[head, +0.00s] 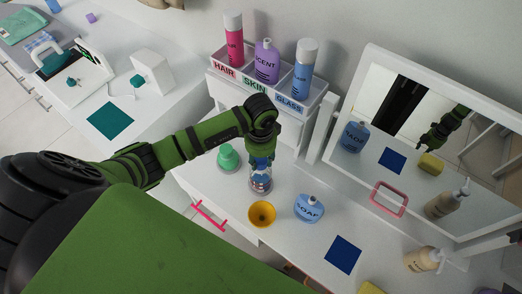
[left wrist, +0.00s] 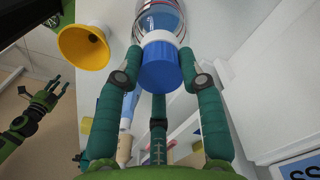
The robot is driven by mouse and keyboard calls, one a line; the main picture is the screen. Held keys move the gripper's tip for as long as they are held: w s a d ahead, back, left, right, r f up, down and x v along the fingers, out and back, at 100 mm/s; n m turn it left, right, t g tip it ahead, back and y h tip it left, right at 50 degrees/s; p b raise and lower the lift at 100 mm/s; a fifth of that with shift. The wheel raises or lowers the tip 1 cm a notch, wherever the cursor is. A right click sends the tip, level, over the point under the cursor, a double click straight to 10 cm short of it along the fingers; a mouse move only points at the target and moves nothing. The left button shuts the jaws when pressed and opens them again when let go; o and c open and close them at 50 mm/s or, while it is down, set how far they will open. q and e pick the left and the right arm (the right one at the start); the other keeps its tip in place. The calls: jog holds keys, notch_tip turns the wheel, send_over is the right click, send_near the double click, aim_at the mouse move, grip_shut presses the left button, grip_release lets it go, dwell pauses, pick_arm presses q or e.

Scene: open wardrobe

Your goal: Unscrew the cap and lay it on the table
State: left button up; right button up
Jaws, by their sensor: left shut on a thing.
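The clear bottle (head: 261,184) stands on the white table (head: 232,186), with red and blue on it; its lower end is cut off in the left wrist view (left wrist: 160,18). Its blue cap (left wrist: 160,68) sits at the white neck. In the head view the left gripper (head: 261,158) comes down from above and covers most of the cap. My right gripper (left wrist: 50,96) shows small at the left of the left wrist view, away from the bottle, its fingers apart and empty.
A yellow funnel (head: 262,213), a blue soap bottle (head: 309,208) and a green flask-shaped thing (head: 228,156) stand close around the bottle. A labelled caddy (head: 288,117) and a mirror (head: 366,115) are behind. A dark blue square (head: 343,254) lies flat at the right.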

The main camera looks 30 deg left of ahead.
pick_arm(q)
jog(key=shift+n, duration=0.5)
jog(key=o, duration=1.3)
jog(key=shift+c, duration=0.3)
